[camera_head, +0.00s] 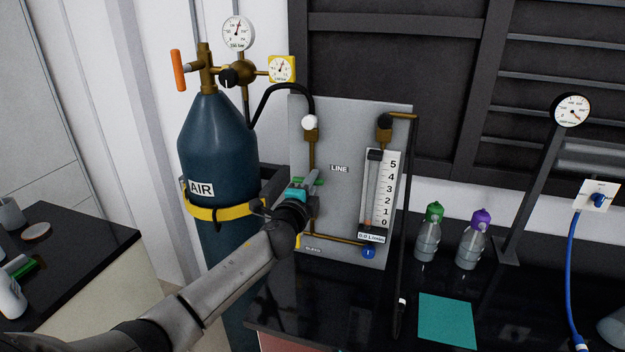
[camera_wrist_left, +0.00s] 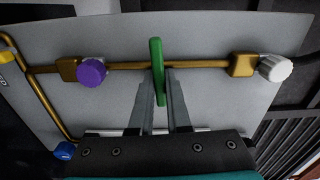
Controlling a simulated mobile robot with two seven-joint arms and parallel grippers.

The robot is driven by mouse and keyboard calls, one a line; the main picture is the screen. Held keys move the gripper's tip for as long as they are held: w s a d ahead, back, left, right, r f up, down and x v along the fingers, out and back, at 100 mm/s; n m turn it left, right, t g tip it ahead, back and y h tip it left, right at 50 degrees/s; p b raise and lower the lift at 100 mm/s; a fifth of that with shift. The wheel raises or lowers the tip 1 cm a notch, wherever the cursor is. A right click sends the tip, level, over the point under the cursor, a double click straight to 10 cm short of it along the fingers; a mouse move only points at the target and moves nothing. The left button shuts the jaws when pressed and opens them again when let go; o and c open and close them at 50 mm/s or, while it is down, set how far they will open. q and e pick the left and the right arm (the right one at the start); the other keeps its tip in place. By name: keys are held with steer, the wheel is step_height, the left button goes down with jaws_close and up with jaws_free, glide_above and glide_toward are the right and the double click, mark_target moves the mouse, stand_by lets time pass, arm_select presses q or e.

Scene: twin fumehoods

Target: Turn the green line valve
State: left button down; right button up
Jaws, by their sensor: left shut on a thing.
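The green line valve handle (camera_head: 314,181) is on the grey panel (camera_head: 340,140), on the vertical brass pipe left of the LINE label. In the left wrist view the green handle (camera_wrist_left: 157,52) lies across the brass pipe. My left gripper (camera_head: 304,186) reaches in from the lower left. In the wrist view its two fingers (camera_wrist_left: 157,84) are shut on the handle, one on each side. My gripper hides part of the handle and the lower pipe in the head view. My right gripper is not in view.
A white knob (camera_head: 310,122) is above the handle; a purple knob (camera_wrist_left: 92,73) shows in the wrist view. A blue knob (camera_head: 369,253) is at the panel's lower right, below the flowmeter (camera_head: 377,190). The AIR cylinder (camera_head: 215,140) stands close on the left. Two bottles stand right.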

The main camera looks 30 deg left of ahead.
arm_select(q)
steer(key=shift+f+m, duration=0.1)
steer(key=shift+m, duration=0.4)
steer(key=c, duration=0.9)
jaws_free()
steer(key=shift+s, duration=0.15)
steer(key=v, duration=1.5)
